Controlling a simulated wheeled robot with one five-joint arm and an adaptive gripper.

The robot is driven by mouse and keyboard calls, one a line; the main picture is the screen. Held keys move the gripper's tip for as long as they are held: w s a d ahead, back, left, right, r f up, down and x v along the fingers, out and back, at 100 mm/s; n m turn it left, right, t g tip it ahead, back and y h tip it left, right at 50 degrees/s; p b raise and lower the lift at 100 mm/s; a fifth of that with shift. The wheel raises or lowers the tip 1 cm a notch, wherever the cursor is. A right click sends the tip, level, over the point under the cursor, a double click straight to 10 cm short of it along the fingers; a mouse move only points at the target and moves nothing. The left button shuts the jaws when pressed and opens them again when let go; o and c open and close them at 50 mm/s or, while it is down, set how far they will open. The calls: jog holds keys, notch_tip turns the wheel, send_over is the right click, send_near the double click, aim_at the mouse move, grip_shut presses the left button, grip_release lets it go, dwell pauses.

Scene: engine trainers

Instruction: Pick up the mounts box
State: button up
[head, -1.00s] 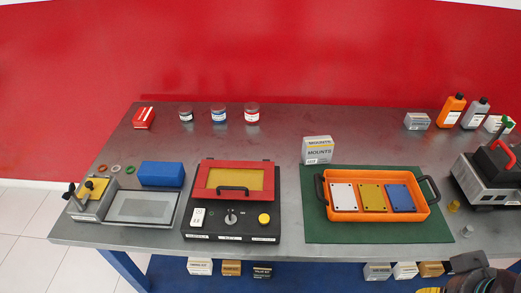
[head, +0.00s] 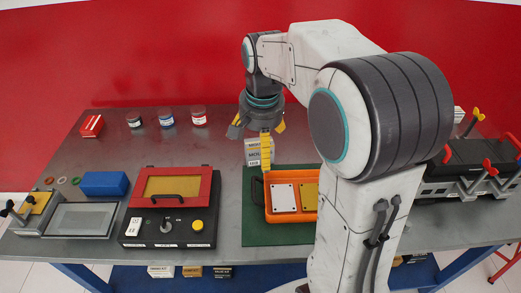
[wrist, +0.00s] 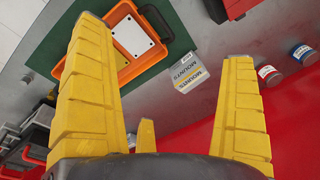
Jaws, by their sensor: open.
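The mounts box (head: 254,155) is a small white and grey carton with a yellow band. It stands on the bench behind the green mat, and my gripper partly hides it in the head view. In the wrist view the mounts box (wrist: 188,72) shows between the fingers, farther off, with its label readable. My gripper (head: 262,135) is above and in front of the box in the head view. Its yellow fingers (wrist: 165,75) are spread wide with nothing between them, so it is open and empty.
An orange tray (head: 268,212) with flat plates sits on the green mat (head: 250,232) close in front of the box. A black device with a red-framed lid (head: 178,172) stands to the left. Several small jars (head: 166,120) stand farther back. Bench between jars and box is clear.

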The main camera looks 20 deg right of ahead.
jog(key=w+d+f+m, duration=0.1)
jog(key=w+m, duration=0.1)
jog(key=w, duration=0.4)
jog(key=m+g+p, duration=0.3)
jog(key=m+p, duration=0.1)
jog(key=m, duration=0.5)
send_near(259, 145)
jog(key=f, duration=0.5)
jog(key=shift+s+d+f, duration=0.15)
jog(key=shift+s+f, duration=0.1)
jog(key=shift+s, duration=0.15)
jog(key=shift+w+d+f+m, duration=0.1)
jog(key=shift+d+f+m, duration=0.1)
jog(key=shift+f+m, duration=0.55)
jog(key=shift+n, duration=0.25)
jog(key=shift+f+p, duration=0.9)
jog(key=shift+f, duration=2.65)
jog(key=c, duration=1.4)
